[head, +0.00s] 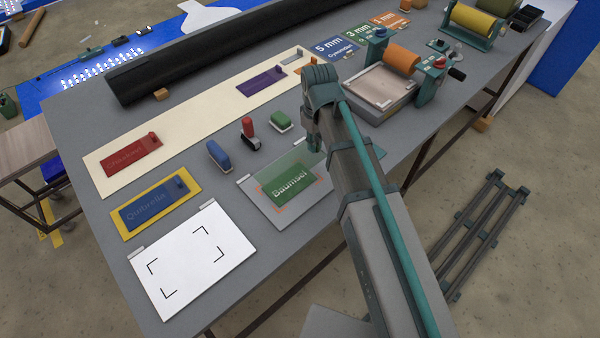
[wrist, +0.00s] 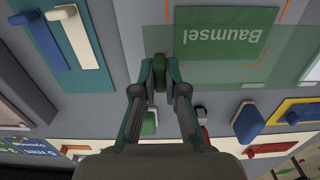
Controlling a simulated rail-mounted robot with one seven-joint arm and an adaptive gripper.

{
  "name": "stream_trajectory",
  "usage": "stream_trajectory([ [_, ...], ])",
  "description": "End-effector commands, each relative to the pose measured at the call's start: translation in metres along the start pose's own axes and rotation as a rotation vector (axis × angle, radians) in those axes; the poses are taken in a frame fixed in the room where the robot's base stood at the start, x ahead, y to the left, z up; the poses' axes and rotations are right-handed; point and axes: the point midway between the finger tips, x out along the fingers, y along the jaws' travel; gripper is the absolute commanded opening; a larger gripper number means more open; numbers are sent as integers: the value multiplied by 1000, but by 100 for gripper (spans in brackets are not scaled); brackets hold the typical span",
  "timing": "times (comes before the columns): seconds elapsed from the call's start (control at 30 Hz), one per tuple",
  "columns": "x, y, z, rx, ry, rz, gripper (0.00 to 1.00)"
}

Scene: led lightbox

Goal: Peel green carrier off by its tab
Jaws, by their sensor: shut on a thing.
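The green carrier (head: 292,156) is a see-through green sheet over part of a solid green panel lettered "Baumsel" (head: 293,192). The panel lies inside orange corner marks on a grey board (head: 252,198). In the wrist view, the carrier (wrist: 300,65) overlaps the panel (wrist: 225,15) and extends past its edge. My gripper (wrist: 160,72) is shut on the carrier's dark green tab (wrist: 160,77), at the sheet's corner. In the head view, my gripper (head: 314,140) is at the sheet's right end and largely hides the tab. I cannot tell how far the sheet is from the panel.
A blue block (head: 218,155), a red-handled tool (head: 248,132) and a green block (head: 281,121) stand behind the board. A white board (head: 190,260) with black corner marks and a yellow-backed blue panel (head: 155,205) lie left. An orange-roller press (head: 402,57) stands right.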

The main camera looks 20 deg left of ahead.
Motion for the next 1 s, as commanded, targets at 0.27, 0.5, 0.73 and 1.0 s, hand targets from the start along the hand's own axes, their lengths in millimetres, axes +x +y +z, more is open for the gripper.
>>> stream_trajectory([
  [0.27,-11,-2,0,0,0,0,0],
  [0.5,-27,-2,0,0,0,0,0],
  [0.73,-46,-2,0,0,0,0,0],
  [1.0,-65,-2,0,0,1,0,0],
])
